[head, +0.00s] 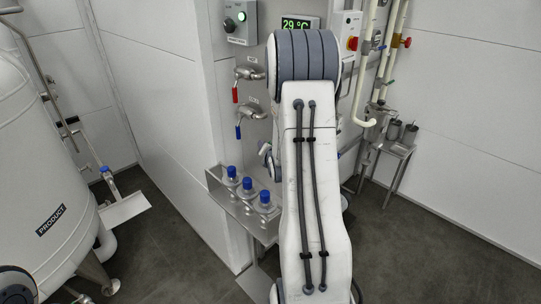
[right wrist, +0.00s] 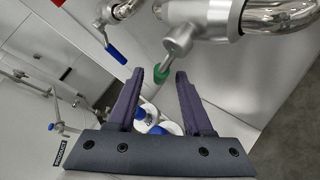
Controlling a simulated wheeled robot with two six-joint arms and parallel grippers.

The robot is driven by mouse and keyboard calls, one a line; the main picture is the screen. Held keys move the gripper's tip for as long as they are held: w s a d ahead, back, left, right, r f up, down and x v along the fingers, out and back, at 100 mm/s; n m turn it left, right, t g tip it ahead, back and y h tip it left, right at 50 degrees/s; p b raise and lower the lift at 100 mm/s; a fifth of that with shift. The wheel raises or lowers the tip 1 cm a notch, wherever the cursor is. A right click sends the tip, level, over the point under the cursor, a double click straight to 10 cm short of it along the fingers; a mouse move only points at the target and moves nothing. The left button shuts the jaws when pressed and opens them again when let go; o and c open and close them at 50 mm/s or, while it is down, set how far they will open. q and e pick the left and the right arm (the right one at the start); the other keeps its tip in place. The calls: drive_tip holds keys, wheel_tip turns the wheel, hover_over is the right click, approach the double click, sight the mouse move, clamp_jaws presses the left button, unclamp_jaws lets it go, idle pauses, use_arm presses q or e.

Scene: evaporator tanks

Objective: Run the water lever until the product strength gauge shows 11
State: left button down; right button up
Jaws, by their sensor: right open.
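A lever with a green grip (right wrist: 161,74) hangs from a steel valve (right wrist: 181,42) in the right wrist view. My right gripper (right wrist: 158,76) is open, one finger on each side of the green grip in the picture, with gaps on both sides; the depth between them is unclear. A blue lever (head: 238,131) and a red lever (head: 235,95) sit on wall valves in the head view; the blue one also shows in the right wrist view (right wrist: 115,54). Their labels are too small to read. A green display (head: 298,23) reads 29 °C. I see no product strength reading. My left gripper is out of view.
A steel tray (head: 218,178) with blue-capped bottles (head: 247,187) is below the valves. The white PRODUCT tank (head: 40,160) stands at left. Pipes (head: 381,60) and a small stand (head: 395,148) are at right. My right arm hides the middle of the wall.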

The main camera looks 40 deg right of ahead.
drive_tip(key=shift+b+v, duration=0.65)
drive_tip(key=shift+v, duration=2)
idle(5.3)
